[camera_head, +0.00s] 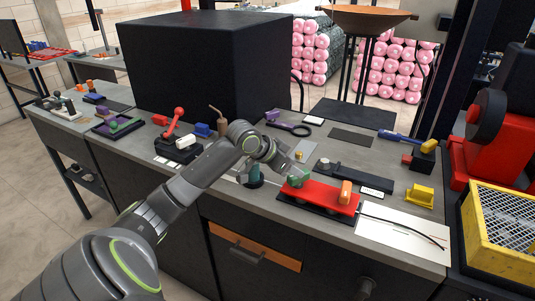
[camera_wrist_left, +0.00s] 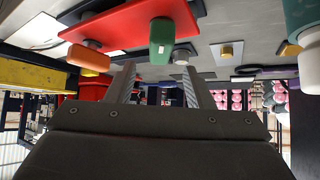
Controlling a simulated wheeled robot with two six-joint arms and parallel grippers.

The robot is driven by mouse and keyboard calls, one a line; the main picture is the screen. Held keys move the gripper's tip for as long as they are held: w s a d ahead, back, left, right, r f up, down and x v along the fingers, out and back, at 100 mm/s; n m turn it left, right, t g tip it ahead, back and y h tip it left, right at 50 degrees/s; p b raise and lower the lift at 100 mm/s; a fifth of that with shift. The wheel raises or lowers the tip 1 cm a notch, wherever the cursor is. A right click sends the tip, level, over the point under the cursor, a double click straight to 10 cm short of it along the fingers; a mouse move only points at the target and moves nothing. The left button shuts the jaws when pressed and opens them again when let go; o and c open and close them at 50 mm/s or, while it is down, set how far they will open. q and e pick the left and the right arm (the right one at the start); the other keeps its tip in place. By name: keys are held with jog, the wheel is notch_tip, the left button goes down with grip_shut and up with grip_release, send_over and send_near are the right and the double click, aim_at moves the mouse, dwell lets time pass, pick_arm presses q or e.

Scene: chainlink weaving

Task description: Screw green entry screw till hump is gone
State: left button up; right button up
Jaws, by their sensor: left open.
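The green entry screw (camera_head: 299,181) stands at the left end of a red block (camera_head: 322,198) on the workbench. In the left wrist view, which looks upside down, the green screw (camera_wrist_left: 162,38) sticks out from the red block (camera_wrist_left: 120,32). My left gripper (camera_head: 284,166) is just behind and above the screw in the head view, partly hidden by its own wrist. In the wrist view its two fingers (camera_wrist_left: 157,82) are apart with nothing between them, and the screw is beyond the tips. Whether a hump shows cannot be told. My right gripper is out of view.
An orange knob (camera_head: 346,192) sits at the block's right end. A teal piece (camera_head: 254,177) stands left of the block. A white sheet with a dark cable (camera_head: 400,230) lies to the right, beside a yellow block (camera_head: 420,196). A large black box (camera_head: 205,65) stands behind.

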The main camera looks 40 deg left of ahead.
pick_arm(q)
jog(key=b+v, duration=0.1)
jog(key=v, duration=1)
jog(key=shift+r, duration=0.2)
jog(key=shift+s, duration=0.15)
jog(key=shift+f, duration=0.1)
